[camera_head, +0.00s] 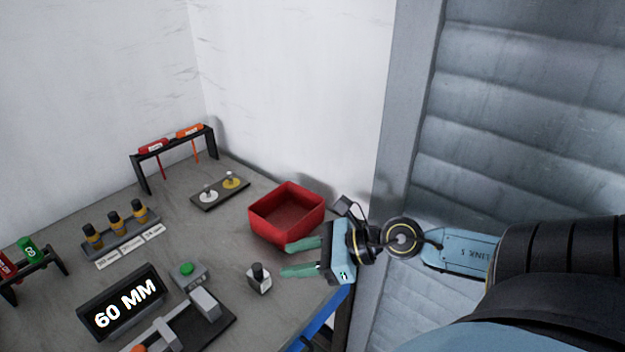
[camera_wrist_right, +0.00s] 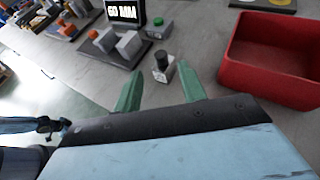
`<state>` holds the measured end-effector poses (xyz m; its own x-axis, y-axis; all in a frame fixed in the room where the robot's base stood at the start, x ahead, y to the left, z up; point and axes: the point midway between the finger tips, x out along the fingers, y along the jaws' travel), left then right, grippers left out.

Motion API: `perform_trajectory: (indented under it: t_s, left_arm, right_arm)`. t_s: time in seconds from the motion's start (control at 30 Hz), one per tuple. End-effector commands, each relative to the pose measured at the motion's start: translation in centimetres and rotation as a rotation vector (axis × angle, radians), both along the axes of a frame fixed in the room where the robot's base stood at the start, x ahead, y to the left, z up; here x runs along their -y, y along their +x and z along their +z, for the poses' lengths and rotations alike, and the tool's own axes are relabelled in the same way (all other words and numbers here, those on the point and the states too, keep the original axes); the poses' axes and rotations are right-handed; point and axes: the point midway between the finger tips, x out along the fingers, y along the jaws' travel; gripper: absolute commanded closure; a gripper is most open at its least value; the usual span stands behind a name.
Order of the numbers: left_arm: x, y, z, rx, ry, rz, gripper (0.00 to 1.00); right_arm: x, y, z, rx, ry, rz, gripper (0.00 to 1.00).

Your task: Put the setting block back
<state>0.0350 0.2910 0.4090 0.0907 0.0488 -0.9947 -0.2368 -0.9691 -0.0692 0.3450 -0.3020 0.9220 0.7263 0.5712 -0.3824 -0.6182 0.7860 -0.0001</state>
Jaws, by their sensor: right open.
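A small pale grey block with a black knob on top (camera_head: 259,278), which I take to be the setting block, stands upright on the grey table. It also shows in the right wrist view (camera_wrist_right: 163,67), beyond and between my fingertips. My right gripper (camera_head: 287,259) is open and empty, with its green fingers pointing left, just right of the block and apart from it. Both fingers also show in the right wrist view (camera_wrist_right: 158,84). A rack (camera_head: 125,240) with labels in front holds several brass-coloured pieces with dark tops.
A red bin (camera_head: 262,228) stands close behind my right gripper. A "60 MM" display (camera_head: 121,303), a green button box (camera_head: 188,273) and a grey slide fixture (camera_head: 217,325) stand left of the block. A dark plate (camera_head: 221,194) and a tool stand (camera_head: 142,178) are at the back.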

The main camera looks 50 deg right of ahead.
Motion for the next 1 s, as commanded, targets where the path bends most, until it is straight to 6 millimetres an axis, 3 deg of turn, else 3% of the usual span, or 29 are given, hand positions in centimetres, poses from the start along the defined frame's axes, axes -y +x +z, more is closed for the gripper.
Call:
perform_trajectory:
  t_s: [0.3,1.0]
  left_arm:
    - [0.0,0.0,0.0,0.0,0.0,0.0,0.55]
    - [0.0,-0.1,0.0,-0.001,0.0,0.002,0.55]
  right_arm:
    - [1.5,-2.0,1.1,-0.001,0.0,0.001,0.59]
    - [1.7,-2.2,1.2,0.0,0.0,0.001,0.59]
